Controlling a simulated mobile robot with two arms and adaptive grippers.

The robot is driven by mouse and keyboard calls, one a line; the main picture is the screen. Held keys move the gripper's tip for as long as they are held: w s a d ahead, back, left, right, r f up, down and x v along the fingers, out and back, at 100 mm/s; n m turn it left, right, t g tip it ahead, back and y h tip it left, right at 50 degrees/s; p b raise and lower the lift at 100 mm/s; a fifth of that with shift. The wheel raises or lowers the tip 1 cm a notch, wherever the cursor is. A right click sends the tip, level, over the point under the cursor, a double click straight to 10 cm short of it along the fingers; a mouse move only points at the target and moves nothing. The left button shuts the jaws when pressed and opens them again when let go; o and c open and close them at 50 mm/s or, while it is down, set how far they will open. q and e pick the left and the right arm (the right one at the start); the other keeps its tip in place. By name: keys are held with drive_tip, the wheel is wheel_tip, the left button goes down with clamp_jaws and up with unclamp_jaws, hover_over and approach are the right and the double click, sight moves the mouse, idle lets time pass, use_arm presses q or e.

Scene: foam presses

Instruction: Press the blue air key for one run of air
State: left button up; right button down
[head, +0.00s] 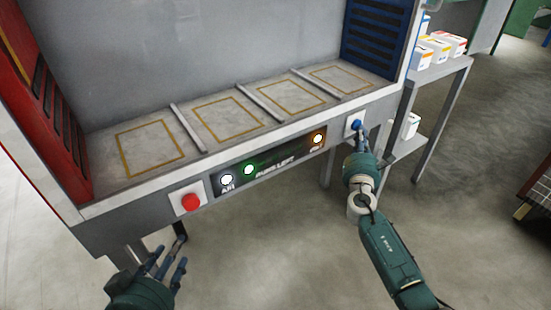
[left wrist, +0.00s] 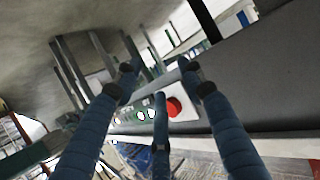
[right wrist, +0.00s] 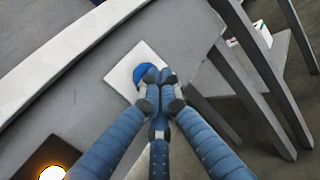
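The blue air key (head: 355,125) is a round button on a white plate at the right end of the press front; it also shows in the right wrist view (right wrist: 146,73). My right gripper (head: 361,131) is shut and empty, its fingertips bunched at the key and partly covering it in the right wrist view (right wrist: 160,88). I cannot tell whether they touch it. My left gripper (head: 170,256) is open and empty, low in front of the press's left end; its spread fingers show in the left wrist view (left wrist: 158,80).
A red button (head: 190,203) sits at the left of the front, beside a dark panel (head: 280,158) with lit white, green and orange lamps. The bed (head: 190,100) has yellow-outlined bays and is empty. A side table (head: 445,70) with small boxes stands right of the press.

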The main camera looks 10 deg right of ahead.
use_arm(q)
drive_tip(key=shift+s+f, duration=0.1)
drive_tip(key=shift+f, duration=0.05)
use_arm(e)
drive_tip(key=shift+w+a+r, duration=0.2)
drive_tip(key=shift+a+r, duration=0.15)
drive_tip(key=shift+r, duration=0.1)
use_arm(q)
drive_tip(key=s+a+f+g+y+p, duration=0.1)
drive_tip(key=s+a+f+g, duration=0.1)
drive_tip(key=s+f+g, duration=0.2)
wheel_tip(320, 180, down, 2)
drive_tip(key=shift+s+a+f, duration=0.25)
drive_tip(key=shift+s+a, duration=0.05)
drive_tip(key=shift+s, duration=0.6)
use_arm(e)
drive_tip(key=s+d, duration=0.2)
drive_tip(key=s, duration=0.3)
drive_tip(key=shift+s+d+f, duration=0.2)
drive_tip(key=shift+d+f, duration=0.05)
drive_tip(key=shift+f, duration=0.15)
